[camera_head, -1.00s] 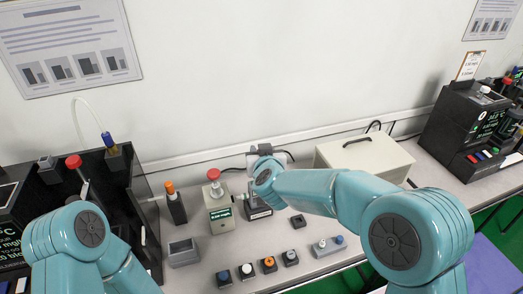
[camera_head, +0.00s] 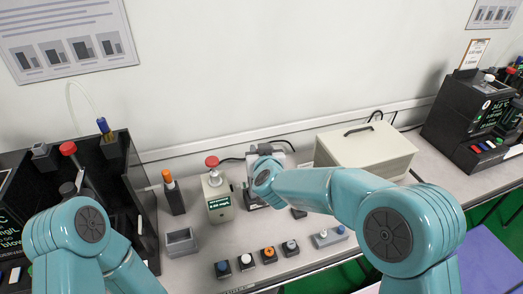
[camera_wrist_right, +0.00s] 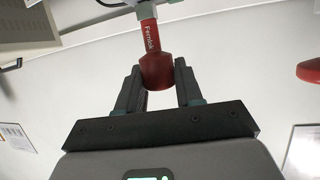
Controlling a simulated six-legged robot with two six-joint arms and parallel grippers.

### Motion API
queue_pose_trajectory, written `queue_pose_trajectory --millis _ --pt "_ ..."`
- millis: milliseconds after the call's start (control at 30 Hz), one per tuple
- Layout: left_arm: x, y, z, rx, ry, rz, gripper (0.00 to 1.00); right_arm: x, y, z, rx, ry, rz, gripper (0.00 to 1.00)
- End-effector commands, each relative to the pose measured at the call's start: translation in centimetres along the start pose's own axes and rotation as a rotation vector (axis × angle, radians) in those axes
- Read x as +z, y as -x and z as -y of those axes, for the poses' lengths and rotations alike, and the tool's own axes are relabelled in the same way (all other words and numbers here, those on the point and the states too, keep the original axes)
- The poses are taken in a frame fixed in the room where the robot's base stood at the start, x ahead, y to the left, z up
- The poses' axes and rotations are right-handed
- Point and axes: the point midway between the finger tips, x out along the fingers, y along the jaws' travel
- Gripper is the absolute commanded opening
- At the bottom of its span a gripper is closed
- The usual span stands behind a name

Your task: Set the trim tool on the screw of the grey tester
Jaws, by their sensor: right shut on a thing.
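In the right wrist view my right gripper (camera_wrist_right: 158,88) is shut on the dark red end of a red rod (camera_wrist_right: 150,38) with white lettering. I cannot tell for sure that this is the trim tool. The rod's far end meets a pale grey part (camera_wrist_right: 147,10); whether they touch is unclear. In the head view my right wrist covers most of a grey and black tester (camera_head: 252,198), and its screw is hidden. A pale tester (camera_head: 218,205) with a red knob and a lit display stands just left. My left arm shows, but its gripper is out of view.
A dark holder (camera_head: 173,195) with an orange-topped piece and a grey open box (camera_head: 181,242) stand left of the testers. Several button blocks (camera_head: 246,263) line the front edge. A beige case (camera_head: 365,155) stands behind my right arm. A black bay (camera_head: 128,160) stands left.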

Motion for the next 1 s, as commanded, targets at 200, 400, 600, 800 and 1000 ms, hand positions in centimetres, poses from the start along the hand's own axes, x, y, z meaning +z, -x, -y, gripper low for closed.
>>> queue_pose_trajectory --millis 200,400,600,800,1000 --pt "0.0 0.0 0.0 0.000 0.000 0.000 0.43 0.0 0.0 0.0 0.000 0.000 0.000 0.62" --pt "0.0 0.0 0.0 0.000 0.000 0.000 0.43 -0.1 0.0 0.0 0.000 0.000 0.000 0.65" --pt "0.0 0.5 -0.2 0.000 0.000 0.000 0.43 -0.5 0.2 0.0 0.000 0.000 0.000 0.65" --pt "0.0 2.2 -0.8 0.000 0.000 0.000 0.43 -2.2 0.8 0.0 0.000 0.000 0.000 0.65" --pt "0.1 3.9 -1.4 0.000 0.000 0.000 0.43 -3.8 1.4 0.0 0.000 0.000 0.000 0.65"
